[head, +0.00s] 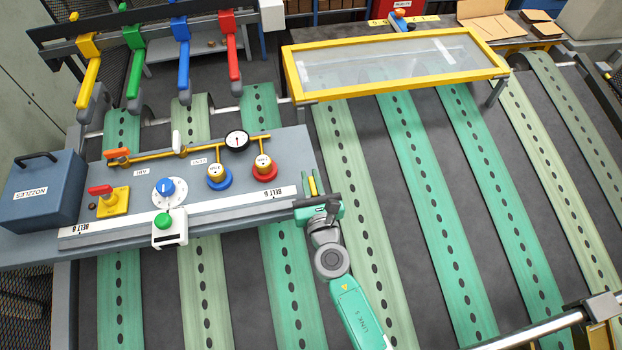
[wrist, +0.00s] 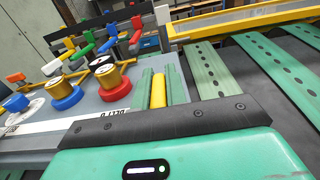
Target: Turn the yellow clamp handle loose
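The yellow clamp handle (head: 88,84) hangs at the far left end of a row of coloured handles on a dark rail. It slants down to a dark grey end piece. In the wrist view a small yellow handle (wrist: 70,43) shows far off at the upper left. My gripper (head: 312,184) is at the right end of the grey panel, far to the right of the yellow handle and nearer the camera, not touching it. A yellow piece shows at its front, also in the wrist view; I cannot tell how far apart the fingers are.
Green (head: 134,68), blue (head: 184,67) and red (head: 232,60) handles hang beside the yellow one. The grey panel (head: 290,150) carries knobs, a gauge and pipework. A blue nozzle box (head: 45,195) stands at its left. A yellow-framed clear guard (head: 395,90) spans the belts.

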